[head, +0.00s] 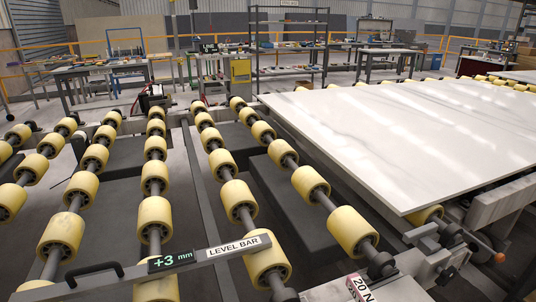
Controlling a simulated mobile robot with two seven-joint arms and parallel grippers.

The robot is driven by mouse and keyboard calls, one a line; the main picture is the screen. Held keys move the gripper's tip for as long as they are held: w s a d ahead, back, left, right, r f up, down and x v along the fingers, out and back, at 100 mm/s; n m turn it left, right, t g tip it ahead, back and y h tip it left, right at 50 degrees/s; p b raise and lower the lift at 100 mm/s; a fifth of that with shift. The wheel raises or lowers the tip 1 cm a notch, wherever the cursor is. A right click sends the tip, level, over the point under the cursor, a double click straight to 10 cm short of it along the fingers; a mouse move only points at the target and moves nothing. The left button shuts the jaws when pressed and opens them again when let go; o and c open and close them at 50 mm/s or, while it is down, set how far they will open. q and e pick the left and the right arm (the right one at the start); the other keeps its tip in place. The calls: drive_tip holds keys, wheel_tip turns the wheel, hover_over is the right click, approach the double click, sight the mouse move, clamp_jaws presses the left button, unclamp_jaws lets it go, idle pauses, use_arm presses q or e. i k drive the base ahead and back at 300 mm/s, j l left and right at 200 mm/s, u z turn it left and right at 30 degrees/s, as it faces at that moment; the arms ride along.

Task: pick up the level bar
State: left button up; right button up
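The level bar (233,246) is a long grey bar with a white "LEVEL BAR" label. It lies slantwise across the near yellow rollers at the bottom left to centre. A small dark display (171,261) on it reads "+3 mm" in green. A black handle (94,271) rises from its left part. The bar's left end runs close to the picture's lower left. Neither of my grippers shows in the head view, and nothing is seen holding the bar.
Rows of yellow rollers (240,200) on dark shafts fill the left and middle. A large white stone slab (420,130) rests at the right. A pale plate labelled "20 N" (361,289) is at the bottom right. Workbenches (100,70) and shelves (290,45) stand behind.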

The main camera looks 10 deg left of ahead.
sight(155, 267)
drive_tip(key=u, duration=1.35)
